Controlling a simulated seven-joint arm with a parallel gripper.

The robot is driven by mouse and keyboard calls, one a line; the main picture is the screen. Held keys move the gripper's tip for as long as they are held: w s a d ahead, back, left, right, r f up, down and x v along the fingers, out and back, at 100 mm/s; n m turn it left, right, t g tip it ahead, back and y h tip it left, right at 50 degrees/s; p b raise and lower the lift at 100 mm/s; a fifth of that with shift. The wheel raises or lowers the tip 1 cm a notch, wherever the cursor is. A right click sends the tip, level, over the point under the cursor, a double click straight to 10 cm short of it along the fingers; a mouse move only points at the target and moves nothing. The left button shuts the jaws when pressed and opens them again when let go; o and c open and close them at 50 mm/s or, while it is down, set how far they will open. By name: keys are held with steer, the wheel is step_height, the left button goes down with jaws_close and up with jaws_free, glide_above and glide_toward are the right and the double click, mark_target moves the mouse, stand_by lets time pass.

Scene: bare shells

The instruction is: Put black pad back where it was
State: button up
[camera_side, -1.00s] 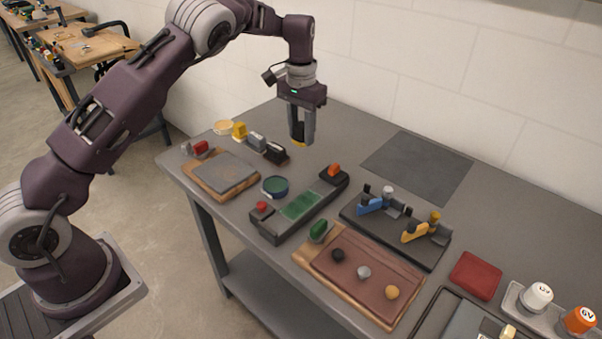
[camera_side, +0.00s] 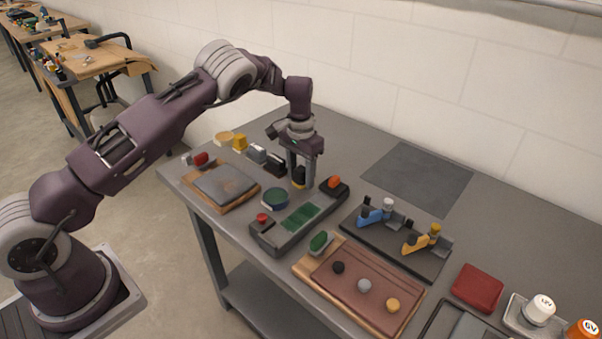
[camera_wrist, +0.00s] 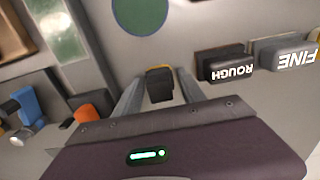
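A small black pad (camera_side: 299,173) with a yellow face at its lower end is between the fingers of my gripper (camera_side: 300,183). My gripper is shut on it. The pad also shows between the fingers in the wrist view (camera_wrist: 160,84). It is low over the table, between the black ROUGH block (camera_side: 276,164) and the black block with an orange top (camera_side: 333,186). I cannot tell whether it touches the table. In the wrist view the ROUGH block (camera_wrist: 226,66) is close to the right finger, with the grey FINE block (camera_wrist: 288,52) beyond it.
A yellow block (camera_side: 240,142) stands in the back row. A rack with blue and yellow clamps (camera_side: 396,236) is to the right. A dark mat (camera_side: 418,178) is empty.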

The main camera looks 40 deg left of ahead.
steer(key=shift+o, duration=0.5)
steer(key=shift+r, duration=0.1)
step_height(320, 180, up, 13)
step_height(320, 180, up, 8)
steer(key=f+n+t, duration=0.1)
glide_above(300, 168)
steer(key=s, duration=0.4)
steer(key=s+d+r+t+h, duration=0.1)
steer(key=s+d+r, duration=0.2)
steer(key=s+r, duration=0.65)
steer(key=s+d+r+t, duration=0.1)
steer(key=s+d, duration=0.1)
steer(key=s, duration=0.4)
steer(key=s+d+r+t, duration=0.1)
steer(key=s+r, duration=0.1)
steer(key=s, duration=0.5)
steer(key=s+d+f+m+t+y, duration=0.1)
steer(key=s+f, duration=0.4)
steer(key=s, duration=0.7)
steer(key=shift+s+d+f+t, duration=0.2)
steer(key=shift+d+t, duration=0.05)
steer(key=shift+t, duration=0.05)
